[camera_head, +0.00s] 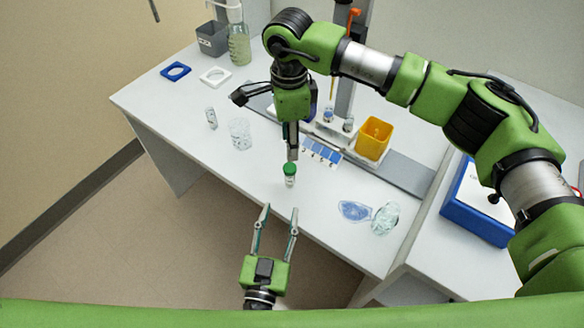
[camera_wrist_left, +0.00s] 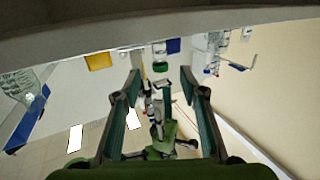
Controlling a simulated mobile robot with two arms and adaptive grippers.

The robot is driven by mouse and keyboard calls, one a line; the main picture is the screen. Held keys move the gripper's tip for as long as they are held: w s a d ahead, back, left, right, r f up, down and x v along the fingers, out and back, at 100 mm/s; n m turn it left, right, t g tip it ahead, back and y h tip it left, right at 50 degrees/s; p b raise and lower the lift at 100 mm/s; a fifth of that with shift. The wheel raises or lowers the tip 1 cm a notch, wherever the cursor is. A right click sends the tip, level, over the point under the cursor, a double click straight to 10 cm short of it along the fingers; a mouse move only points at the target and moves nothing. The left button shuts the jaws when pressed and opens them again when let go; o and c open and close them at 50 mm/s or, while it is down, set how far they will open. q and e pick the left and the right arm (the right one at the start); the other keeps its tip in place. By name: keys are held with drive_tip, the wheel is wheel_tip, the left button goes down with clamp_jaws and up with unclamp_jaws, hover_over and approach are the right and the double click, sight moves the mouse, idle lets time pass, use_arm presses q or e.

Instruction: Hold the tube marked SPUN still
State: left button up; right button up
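A small clear tube with a green cap (camera_head: 290,170) stands upright near the front edge of the white bench. I cannot read its marking. It also shows upside down between my left fingers in the left wrist view (camera_wrist_left: 160,62). My left gripper (camera_head: 280,209) is open and empty, its fingers pointing at the tube from the front edge and apart from it. My right gripper (camera_head: 291,156) points down from above, its fingertips just over the green cap. Its fingers overlap edge-on, so whether they are open or touch the cap is unclear.
A clear beaker (camera_head: 240,134) and a small white vial (camera_head: 211,117) stand left of the tube. A yellow bin (camera_head: 374,138) stands behind right. Crumpled clear film (camera_head: 385,218) and a blue piece (camera_head: 354,211) lie to the right.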

sight(289, 179)
use_arm(q)
drive_tip(key=w, duration=0.3)
drive_tip(key=w+d, duration=0.1)
drive_tip(key=w, duration=0.3)
drive_tip(key=w+d, duration=0.1)
drive_tip(key=w, duration=0.3)
drive_tip(key=shift+d+r, duration=0.15)
drive_tip(key=shift+d, duration=0.05)
drive_tip(key=shift+w+d, duration=0.1)
drive_tip(key=shift+w, duration=0.5)
clamp_jaws()
